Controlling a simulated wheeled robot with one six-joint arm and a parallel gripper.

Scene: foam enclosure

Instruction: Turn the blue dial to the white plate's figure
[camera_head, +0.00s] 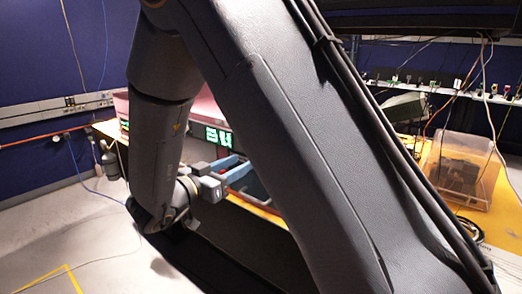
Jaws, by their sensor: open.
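My gripper (240,166) shows in the middle of the head view, beyond my arm's lower link. Its two blue-grey fingers point right and are apart, with nothing seen between them. Beyond it is a pinkish panel or box (197,112) with lit green displays (217,136). The fingers overlap the lower part of this panel in the picture; I cannot tell how far apart they are in depth. I cannot make out the blue dial or the white plate; my large upper arm link hides much of that area.
A yellow-orange table (468,222) carries a clear plastic box (463,165) with dark contents at right. Cables hang near that box. A black cylinder (110,160) stands at left. The light grey floor (60,235) at lower left is largely open. Blue walls (30,60) stand behind.

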